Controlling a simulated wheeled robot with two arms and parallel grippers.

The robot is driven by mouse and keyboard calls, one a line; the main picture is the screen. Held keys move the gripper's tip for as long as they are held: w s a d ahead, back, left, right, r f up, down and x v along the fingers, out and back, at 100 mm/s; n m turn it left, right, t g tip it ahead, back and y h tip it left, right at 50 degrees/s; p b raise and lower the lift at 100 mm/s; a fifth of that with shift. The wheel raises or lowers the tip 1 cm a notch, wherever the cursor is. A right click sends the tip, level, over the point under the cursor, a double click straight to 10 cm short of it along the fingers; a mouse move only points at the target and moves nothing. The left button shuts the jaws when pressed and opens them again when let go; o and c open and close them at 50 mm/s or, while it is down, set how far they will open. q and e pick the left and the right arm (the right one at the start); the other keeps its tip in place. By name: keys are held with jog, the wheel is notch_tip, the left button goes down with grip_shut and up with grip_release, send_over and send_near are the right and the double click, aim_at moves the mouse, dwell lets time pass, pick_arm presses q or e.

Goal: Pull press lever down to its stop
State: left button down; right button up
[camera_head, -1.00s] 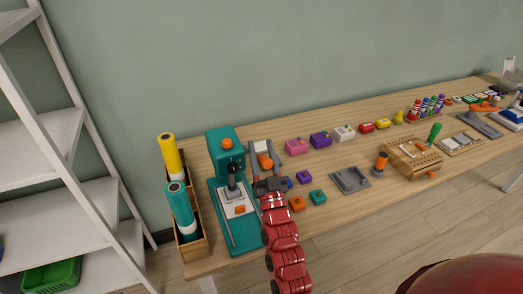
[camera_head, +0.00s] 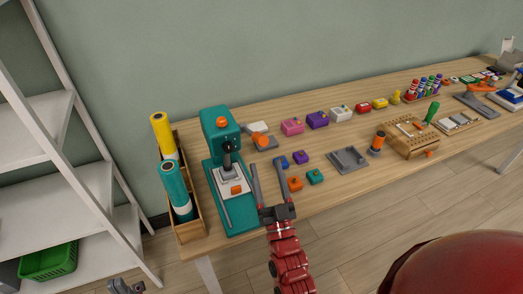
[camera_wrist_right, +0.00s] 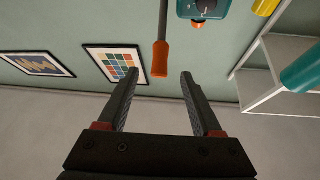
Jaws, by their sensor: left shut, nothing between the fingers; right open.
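The teal press (camera_head: 221,128) stands at the left end of the bench, an orange knob on its head. Its lever's orange grip (camera_head: 262,141) shows just right of the press. In the right wrist view, the lever's grey rod and orange grip (camera_wrist_right: 160,60) stand clear, the grip just beyond and roughly between the fingertips; that view appears upside down. My right gripper (camera_head: 271,165) is open and empty, nearer than the grip; its fingers also show in the right wrist view (camera_wrist_right: 156,76). My left gripper (camera_head: 126,287) is shut, partly cut off at the bottom edge.
A wooden holder with yellow (camera_head: 163,135) and teal (camera_head: 176,190) rolls stands left of the press. Small orange (camera_head: 295,184) and teal (camera_head: 315,176) blocks lie right of my right gripper. A grey tray (camera_head: 348,159) sits further right. A white shelf (camera_head: 95,200) stands left.

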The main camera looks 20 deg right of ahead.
jog(key=shift+b+v, duration=0.35)
jog(key=shift+v, duration=2.4)
